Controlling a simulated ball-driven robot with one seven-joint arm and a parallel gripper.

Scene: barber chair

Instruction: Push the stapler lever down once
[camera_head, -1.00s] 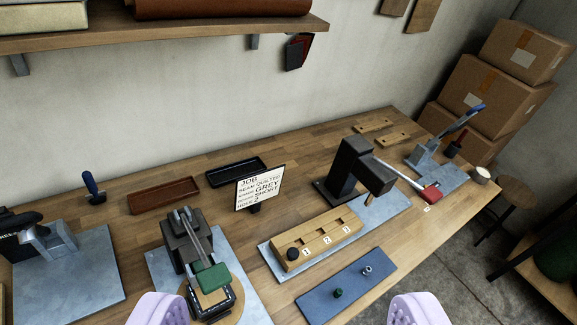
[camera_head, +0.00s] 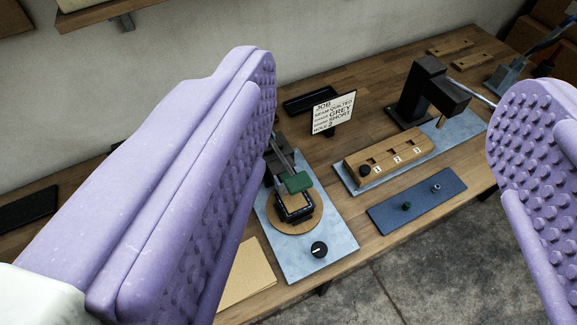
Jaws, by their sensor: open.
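A bench machine with a lever ending in a green pad (camera_head: 298,182) stands on a pale metal plate (camera_head: 335,248), left of the bench's middle. I take it for the stapler, though no label shows on it. The lever slopes down towards me, its pad above a black frame (camera_head: 294,207) on a round wooden disc. A black dial (camera_head: 319,249) sits at the plate's front. My gripper (camera_head: 385,85) is open and empty, its purple studded fingers wide apart, large in the foreground. The left finger hides part of the machine's left side. I see no contact with the lever.
A dark press (camera_head: 423,92) with a numbered wooden block (camera_head: 390,153) stands to the right. A blue mat (camera_head: 415,199) holds small parts. A job sign (camera_head: 333,113) and a black tray (camera_head: 310,99) are behind. A tan sheet (camera_head: 246,272) lies front left.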

